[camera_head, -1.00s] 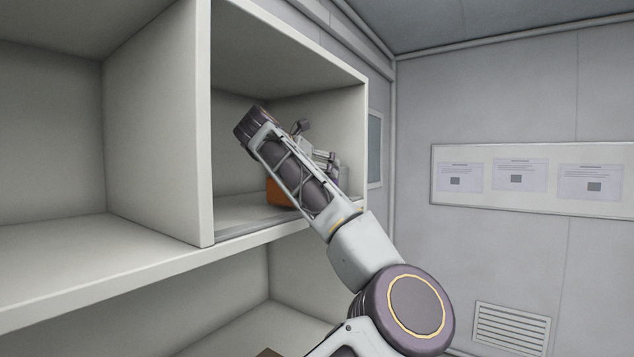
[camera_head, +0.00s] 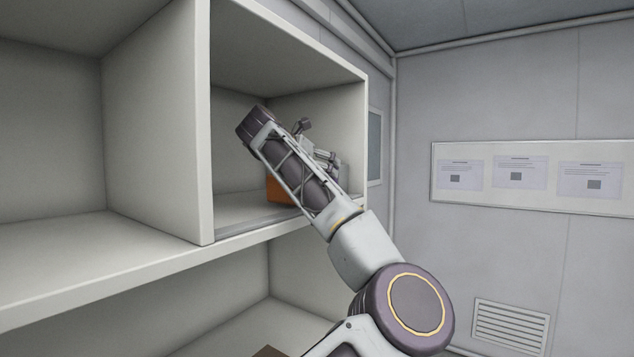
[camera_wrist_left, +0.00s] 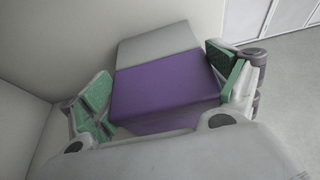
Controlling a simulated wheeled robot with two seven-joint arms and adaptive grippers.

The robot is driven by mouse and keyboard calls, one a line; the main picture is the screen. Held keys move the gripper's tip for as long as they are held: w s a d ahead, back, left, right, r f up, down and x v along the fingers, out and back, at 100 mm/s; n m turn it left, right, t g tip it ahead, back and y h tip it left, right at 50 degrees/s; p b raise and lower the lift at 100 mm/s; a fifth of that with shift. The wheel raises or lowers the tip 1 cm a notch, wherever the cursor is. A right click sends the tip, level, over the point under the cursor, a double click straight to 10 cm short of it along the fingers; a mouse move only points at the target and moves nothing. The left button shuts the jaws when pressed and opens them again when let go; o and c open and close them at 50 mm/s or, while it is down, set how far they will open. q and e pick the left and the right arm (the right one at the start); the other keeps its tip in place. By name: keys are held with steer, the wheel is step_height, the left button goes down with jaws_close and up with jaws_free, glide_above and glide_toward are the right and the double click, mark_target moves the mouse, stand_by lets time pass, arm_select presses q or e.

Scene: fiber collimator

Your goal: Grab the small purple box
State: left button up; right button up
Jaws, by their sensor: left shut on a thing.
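The small purple box (camera_wrist_left: 165,88) shows in the left wrist view, with a purple face and a light grey part beyond it. My left gripper (camera_wrist_left: 162,84) is shut on it, with one green-padded finger on each side. In the head view my left gripper (camera_head: 322,158) is inside the right upper shelf compartment, partly hidden behind my own arm. I cannot make out the purple box in the head view. My right gripper is not in view.
An orange box (camera_head: 279,190) sits in the same compartment, partly behind my arm. The white shelf (camera_head: 205,150) has a divider left of my arm and a side wall on the right. The left compartment is empty where visible. A brown object (camera_head: 268,352) shows at the bottom edge.

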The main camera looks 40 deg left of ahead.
arm_select(q)
steer(key=shift+r, duration=0.15)
steer(key=shift+r, duration=1.6)
steer(key=shift+w+f, duration=0.1)
